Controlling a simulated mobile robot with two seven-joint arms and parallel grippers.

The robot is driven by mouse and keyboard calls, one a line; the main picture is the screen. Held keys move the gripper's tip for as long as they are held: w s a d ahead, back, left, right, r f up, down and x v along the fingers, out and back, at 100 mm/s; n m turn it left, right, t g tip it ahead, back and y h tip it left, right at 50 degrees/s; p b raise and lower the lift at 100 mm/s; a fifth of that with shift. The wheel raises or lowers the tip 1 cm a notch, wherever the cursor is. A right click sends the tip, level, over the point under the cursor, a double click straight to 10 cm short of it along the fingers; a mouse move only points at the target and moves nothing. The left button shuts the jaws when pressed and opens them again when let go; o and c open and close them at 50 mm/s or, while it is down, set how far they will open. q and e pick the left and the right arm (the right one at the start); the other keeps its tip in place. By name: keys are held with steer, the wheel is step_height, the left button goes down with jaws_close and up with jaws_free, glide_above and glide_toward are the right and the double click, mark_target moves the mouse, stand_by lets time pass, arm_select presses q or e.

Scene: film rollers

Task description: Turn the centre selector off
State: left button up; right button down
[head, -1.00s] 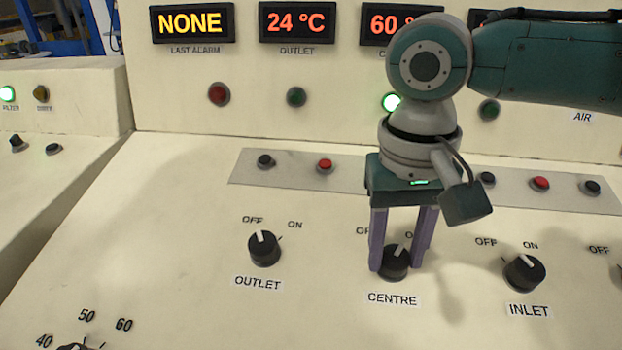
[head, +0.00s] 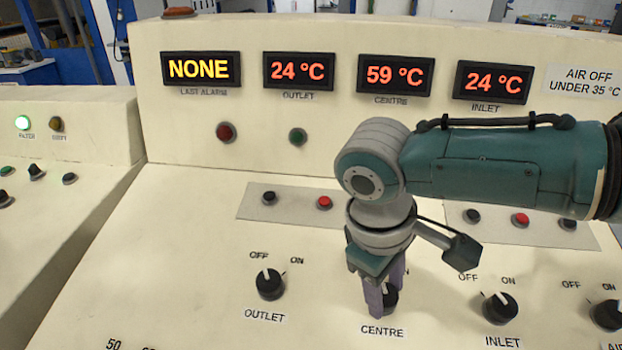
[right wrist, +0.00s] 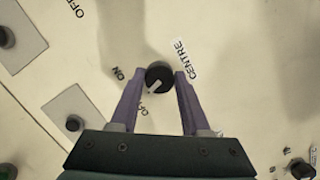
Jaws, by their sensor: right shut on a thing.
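The centre selector (head: 391,299) is a black round knob with a white pointer, above the CENTRE label on the sloped panel. My right gripper (head: 383,306) reaches down over it, its two purple fingers on either side, shut on the knob. The fingers hide part of the knob in the head view. In the right wrist view the knob (right wrist: 160,74) sits between the fingertips. Its white pointer there points down-left, towards the partly hidden OFF label (right wrist: 142,113) rather than the ON label (right wrist: 118,73). My left gripper is not in view.
The outlet selector (head: 270,284) stands to the left and the inlet selector (head: 500,308) to the right. A strip of small buttons (head: 324,203) lies behind. The centre display (head: 396,75) reads 59 °C. My right arm hides the centre lamp's place.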

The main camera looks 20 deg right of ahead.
steer(key=shift+n+h+p, duration=0.3)
steer(key=shift+n+p, duration=0.15)
steer(key=shift+n, duration=0.75)
steer(key=shift+c, duration=1.9)
jaws_free()
steer(key=p+v, duration=0.2)
steer(key=v, duration=0.8)
steer(key=shift+s, duration=0.2)
